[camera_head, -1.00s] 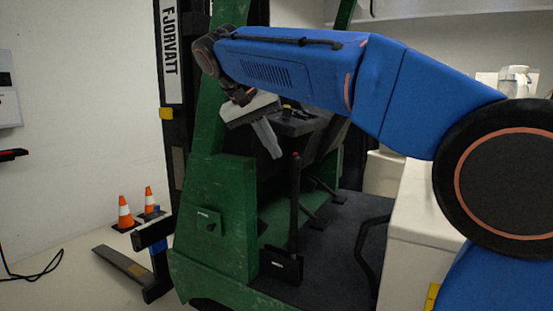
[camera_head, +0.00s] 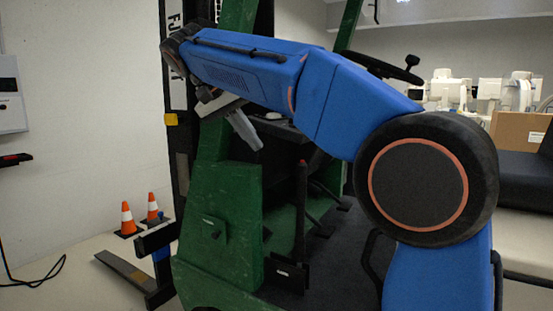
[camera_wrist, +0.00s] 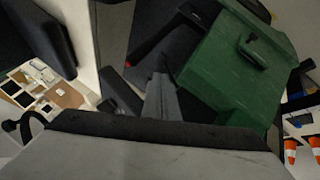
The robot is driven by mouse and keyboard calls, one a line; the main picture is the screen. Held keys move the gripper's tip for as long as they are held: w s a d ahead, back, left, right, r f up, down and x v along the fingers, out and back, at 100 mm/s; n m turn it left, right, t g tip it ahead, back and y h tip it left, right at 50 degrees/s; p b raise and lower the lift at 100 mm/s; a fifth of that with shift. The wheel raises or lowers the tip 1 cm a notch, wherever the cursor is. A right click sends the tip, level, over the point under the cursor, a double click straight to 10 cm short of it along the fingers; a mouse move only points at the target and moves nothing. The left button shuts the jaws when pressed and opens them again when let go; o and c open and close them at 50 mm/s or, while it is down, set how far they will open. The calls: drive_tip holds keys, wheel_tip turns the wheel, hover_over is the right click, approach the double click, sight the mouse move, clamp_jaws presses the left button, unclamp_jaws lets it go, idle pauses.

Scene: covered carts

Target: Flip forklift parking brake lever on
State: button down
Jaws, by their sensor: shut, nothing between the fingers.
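The green forklift (camera_head: 218,195) fills the middle of the head view, and its green body also shows in the wrist view (camera_wrist: 235,60). A tall black lever (camera_head: 301,225) with a red tip stands nearly upright on its floor; I take it for the parking brake lever. The shut fingers also show in the wrist view (camera_wrist: 161,82).
A black steering wheel (camera_head: 385,69) is behind my arm. Two traffic cones (camera_head: 127,219) stand by the wall at left, near a fork (camera_head: 125,270) on the floor. A cardboard box (camera_head: 517,133) is at right. The forklift's green post stands close to my gripper.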

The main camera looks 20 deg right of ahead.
drive_tip(key=d+f, duration=0.7)
drive_tip(key=d, duration=0.2)
drive_tip(key=shift+w+d+f, duration=0.2)
drive_tip(key=shift+w+f, duration=0.2)
